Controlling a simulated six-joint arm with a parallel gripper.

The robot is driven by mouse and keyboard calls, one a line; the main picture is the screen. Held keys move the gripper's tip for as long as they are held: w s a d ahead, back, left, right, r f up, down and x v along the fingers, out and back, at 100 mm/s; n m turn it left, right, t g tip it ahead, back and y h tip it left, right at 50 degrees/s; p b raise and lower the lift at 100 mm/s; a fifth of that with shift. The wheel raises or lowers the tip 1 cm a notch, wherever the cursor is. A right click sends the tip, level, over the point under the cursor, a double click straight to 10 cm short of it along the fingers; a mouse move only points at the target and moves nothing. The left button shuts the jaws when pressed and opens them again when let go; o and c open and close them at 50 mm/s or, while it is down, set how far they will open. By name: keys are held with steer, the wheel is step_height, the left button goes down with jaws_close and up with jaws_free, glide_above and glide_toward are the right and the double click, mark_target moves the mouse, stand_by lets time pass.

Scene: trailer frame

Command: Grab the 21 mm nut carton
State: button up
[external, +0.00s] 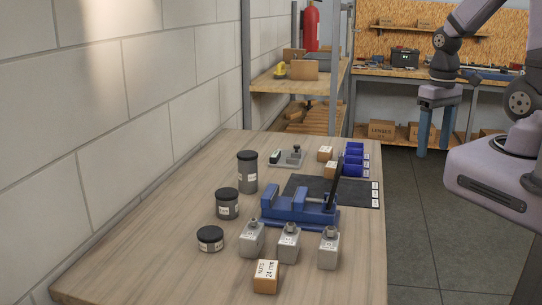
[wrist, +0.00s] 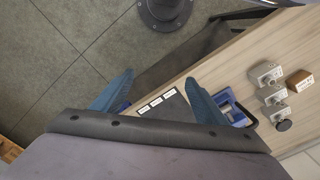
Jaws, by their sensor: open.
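Three small brown cartons stand on the wooden workbench. The front carton (external: 265,278) has a label that seems to read "NUTS 24 mm"; it also shows at the right of the wrist view (wrist: 300,82). Two more cartons, a rear one (external: 325,153) and a nearer one (external: 331,170), stand beside the blue bins. Their labels are too small to read, so I cannot tell which is the 21 mm one. My gripper (external: 435,133) is open and empty, pointing down over the floor right of the bench. Its two blue fingers spread apart in the wrist view (wrist: 158,82).
A blue vise (external: 300,207) with a dark upright handle stands mid-bench by a black mat (external: 360,193). Several grey bottles (external: 288,246) and black-lidded jars (external: 247,172) stand around it. Blue bins (external: 354,160) are at the far right edge. A wall bounds the left.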

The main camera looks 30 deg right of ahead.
stand_by(0.4)
steer(key=shift+o, duration=0.7)
steer(key=n+t+y+b, duration=0.3)
steer(key=n+b, duration=0.5)
steer(key=b, duration=1.2)
glide_above(333, 164)
steer(key=s+d, duration=0.2)
step_height(333, 164, down, 12)
steer(key=shift+a+p+x, duration=0.1)
steer(key=shift+p+x, duration=0.6)
steer(key=shift+x, duration=1.05)
steer(key=shift+a+p+x, duration=0.15)
steer(key=shift+p+x, duration=0.5)
steer(key=shift+x, duration=1.15)
steer(key=shift+r, duration=0.1)
steer(key=c, duration=1.3)
